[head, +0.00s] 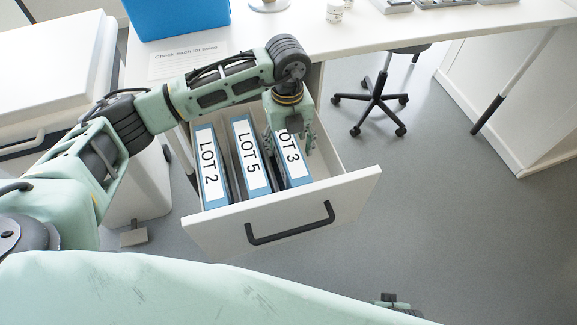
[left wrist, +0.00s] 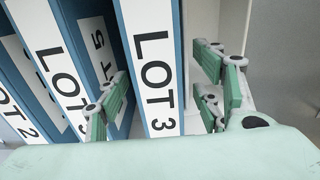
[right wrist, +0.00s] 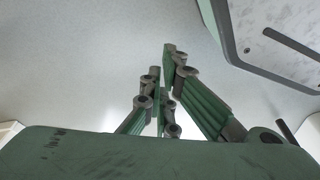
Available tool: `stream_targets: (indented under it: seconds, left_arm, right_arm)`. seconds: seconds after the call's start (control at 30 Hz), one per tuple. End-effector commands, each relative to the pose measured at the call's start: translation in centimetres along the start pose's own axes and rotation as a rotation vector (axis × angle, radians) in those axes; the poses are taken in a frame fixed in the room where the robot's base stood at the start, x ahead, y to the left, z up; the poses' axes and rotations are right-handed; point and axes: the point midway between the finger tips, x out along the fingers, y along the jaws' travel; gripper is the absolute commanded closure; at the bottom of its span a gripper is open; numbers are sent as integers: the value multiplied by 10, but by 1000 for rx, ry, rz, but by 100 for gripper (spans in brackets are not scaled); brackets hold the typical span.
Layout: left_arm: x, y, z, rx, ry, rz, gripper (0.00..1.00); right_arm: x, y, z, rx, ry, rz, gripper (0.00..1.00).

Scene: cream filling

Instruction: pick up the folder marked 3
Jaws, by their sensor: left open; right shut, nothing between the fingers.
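The folder marked LOT 3 (head: 293,168) is blue with a white label and stands upright at the right of a row in the open drawer. It also shows in the left wrist view (left wrist: 152,70). My left gripper (head: 290,145) is above it, open, with its fingers on either side of the folder; in the left wrist view (left wrist: 165,100) the folder lies between the fingers with gaps showing. My right gripper (right wrist: 167,95) is shut and empty, away from the drawer; only a bit of it shows at the bottom of the head view.
The folders LOT 5 (head: 250,155) and LOT 2 (head: 210,168) stand to the left in the same white drawer (head: 345,190). The drawer has free room right of LOT 3. A white desk (head: 370,38) with a blue box (head: 178,15) is above. A wheeled chair (head: 376,100) stands behind.

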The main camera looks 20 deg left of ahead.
Motion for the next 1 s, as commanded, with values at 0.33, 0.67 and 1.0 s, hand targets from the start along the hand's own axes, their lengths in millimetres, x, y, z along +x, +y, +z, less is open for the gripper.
stream_targets:
  seconds: [0.33,0.67,1.0]
  left_arm:
    - [46,3,-3,0,1,2,39]
    - [46,3,-3,0,0,0,49]
    - [46,3,-3,0,0,0,78]
  right_arm:
    - [-12,2,-6,2,2,3,100]
    - [-13,3,-7,2,2,5,100]
    - [-12,4,-9,2,5,7,100]
